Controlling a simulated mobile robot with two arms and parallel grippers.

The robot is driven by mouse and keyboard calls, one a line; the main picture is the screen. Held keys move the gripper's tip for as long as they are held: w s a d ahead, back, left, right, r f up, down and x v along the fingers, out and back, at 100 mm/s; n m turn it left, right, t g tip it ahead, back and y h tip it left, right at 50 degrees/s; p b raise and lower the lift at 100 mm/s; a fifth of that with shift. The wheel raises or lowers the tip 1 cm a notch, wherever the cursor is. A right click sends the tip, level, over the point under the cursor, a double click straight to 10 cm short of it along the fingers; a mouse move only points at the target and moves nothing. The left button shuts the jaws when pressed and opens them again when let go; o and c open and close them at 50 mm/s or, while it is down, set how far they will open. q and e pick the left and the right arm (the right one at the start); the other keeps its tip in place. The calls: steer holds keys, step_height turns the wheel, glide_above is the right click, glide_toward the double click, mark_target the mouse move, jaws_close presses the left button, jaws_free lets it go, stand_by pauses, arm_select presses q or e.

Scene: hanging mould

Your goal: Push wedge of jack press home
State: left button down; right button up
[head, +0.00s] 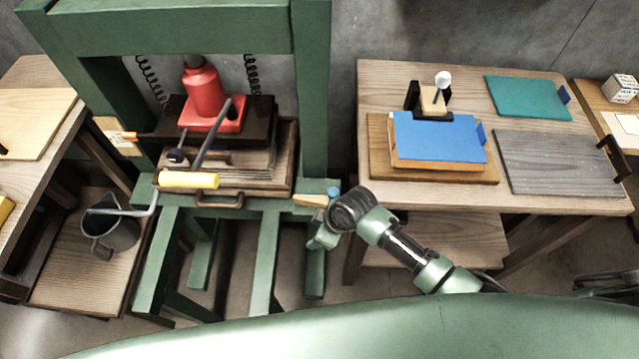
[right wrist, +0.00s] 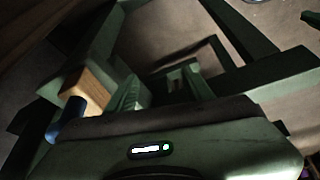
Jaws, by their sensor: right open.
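The jack press is a green frame (head: 310,100) with a red jack (head: 204,92) standing on a dark plate over a wooden stack (head: 262,165). A pale wooden wedge (head: 309,200) with a blue knob (head: 334,192) sticks out at the right of the press bed. My right gripper (head: 320,233) is open just below the wedge, with no object seen in it. In the right wrist view the wooden wedge (right wrist: 86,90) and its blue knob (right wrist: 66,120) are at the left, beside the gripper. I cannot tell whether they touch. My left gripper is out of view.
A yellow-handled lever (head: 188,180) lies across the press front. A grey can (head: 110,235) stands on the low shelf at left. The right table (head: 375,85) holds a blue-topped block (head: 440,137), a teal board (head: 527,97) and a grey board (head: 555,165).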

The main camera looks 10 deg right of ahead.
mark_target(333, 192)
steer(key=w+d+r+n+h, duration=0.1)
steer(key=w+r+n, duration=0.1)
steer(key=r+n, duration=0.2)
steer(key=w+d+r+n+g+h, duration=0.1)
steer(key=w+d+r+n, duration=0.1)
steer(key=r, duration=0.4)
steer(key=w+d+r+n+g+h, duration=0.1)
steer(key=w+d+r+n, duration=0.1)
steer(key=w+r+n, duration=0.2)
steer(key=shift+r+n+p, duration=0.3)
steer(key=shift+r+n, duration=0.3)
steer(key=shift+n, duration=0.6)
steer(key=shift+w+d, duration=0.1)
steer(key=shift+d, duration=0.15)
step_height(333, 192, down, 8)
steer(key=shift+r+p, duration=0.25)
steer(key=shift+p, duration=0.1)
jaws_close()
